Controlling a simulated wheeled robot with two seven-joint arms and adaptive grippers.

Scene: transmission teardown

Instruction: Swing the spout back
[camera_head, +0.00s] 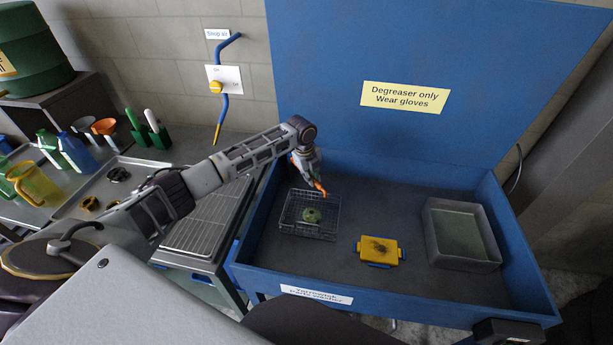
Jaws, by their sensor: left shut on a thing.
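The blue parts washer (243,245) stands open, its raised lid carrying a yellow sign. An orange piece (320,188), which looks like the spout, shows at my left gripper (314,178), over the left rear part of the basin. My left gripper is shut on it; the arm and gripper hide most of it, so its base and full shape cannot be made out. My right gripper is not clearly in view.
A wire rack (197,232) lies left of the washer. Jugs and funnels crowd the left bench. The blue shop air pipe (222,107) hangs on the wall.

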